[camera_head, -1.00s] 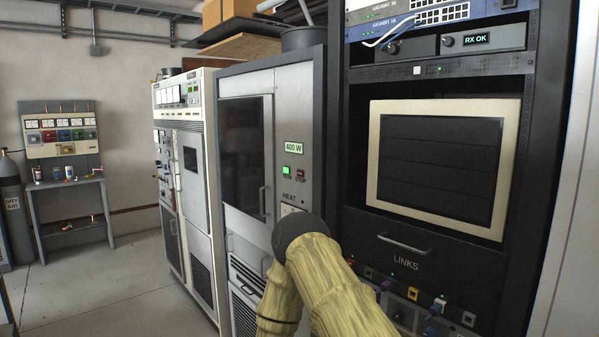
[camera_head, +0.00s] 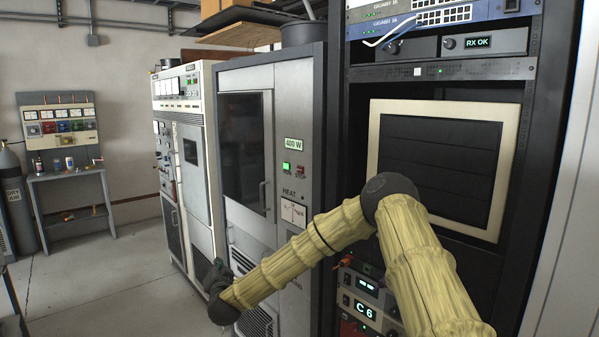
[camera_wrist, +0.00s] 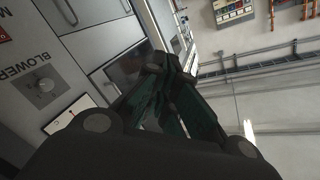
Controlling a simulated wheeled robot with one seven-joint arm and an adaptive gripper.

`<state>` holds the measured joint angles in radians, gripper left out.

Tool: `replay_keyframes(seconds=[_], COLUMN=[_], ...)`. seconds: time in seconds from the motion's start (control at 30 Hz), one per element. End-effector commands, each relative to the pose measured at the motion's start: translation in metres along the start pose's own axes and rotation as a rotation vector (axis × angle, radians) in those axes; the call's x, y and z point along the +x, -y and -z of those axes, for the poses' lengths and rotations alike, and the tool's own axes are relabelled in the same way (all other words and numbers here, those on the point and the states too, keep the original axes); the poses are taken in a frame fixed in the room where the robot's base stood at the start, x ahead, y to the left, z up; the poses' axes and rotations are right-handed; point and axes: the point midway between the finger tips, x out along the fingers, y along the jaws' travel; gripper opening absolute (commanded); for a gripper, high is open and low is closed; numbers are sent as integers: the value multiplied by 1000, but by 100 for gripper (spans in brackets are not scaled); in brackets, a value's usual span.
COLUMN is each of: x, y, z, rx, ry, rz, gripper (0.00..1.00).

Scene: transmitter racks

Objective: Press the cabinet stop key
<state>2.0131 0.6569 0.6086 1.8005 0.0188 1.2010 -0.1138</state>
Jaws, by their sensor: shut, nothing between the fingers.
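The stop key (camera_head: 300,170) is a small red key labelled STOP on the grey cabinet (camera_head: 295,100). It sits below the 400 W display and right of a lit green key (camera_head: 286,168). My gripper (camera_head: 216,272) is low and left of the key, in front of the cabinet's lower left side, only partly visible past my wrist. In the wrist view, the dark fingers of my gripper (camera_wrist: 156,66) are shut and empty, with the cabinet front (camera_wrist: 85,45) beside them. I cannot make out the stop key in the wrist view.
Below the keys are a HEAT label and a white meter (camera_head: 293,212). A BLOWER knob (camera_wrist: 40,87) shows in the wrist view. The dark rack (camera_head: 440,85) stands right, a cream cabinet (camera_head: 183,130) left. Open floor (camera_head: 110,270) lies at left, before a small bench (camera_head: 68,178).

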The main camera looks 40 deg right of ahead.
Motion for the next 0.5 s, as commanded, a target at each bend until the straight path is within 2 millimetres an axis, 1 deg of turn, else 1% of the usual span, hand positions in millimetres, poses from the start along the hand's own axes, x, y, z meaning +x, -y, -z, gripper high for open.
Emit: replay_keyframes(seconds=[0.03, 0.07, 0.1, 0.17, 0.2, 0.27, 0.3, 0.37, 0.4, 0.47, 0.5], x=[10, 15, 22, 30, 35, 42, 46, 51, 53, 56, 57], y=[6, 9, 11, 16, 18, 21, 22, 23, 23, 23, 22], z=[29, 43, 63, 93, 114, 145, 166, 196, 216, 242, 259], rx=[23, 35, 50, 74, 90, 114, 130, 154, 168, 190, 202], ry=[-47, -71, -106, -157, -192, -244, -278, -327, -359, -401, -428], rz=[-3, -5, -9, -13, -17, -22, -28, -35, -41, -47, -53], gripper=[0, 0, 0, 0, 0, 0, 0, 0, 0, 0, 0])
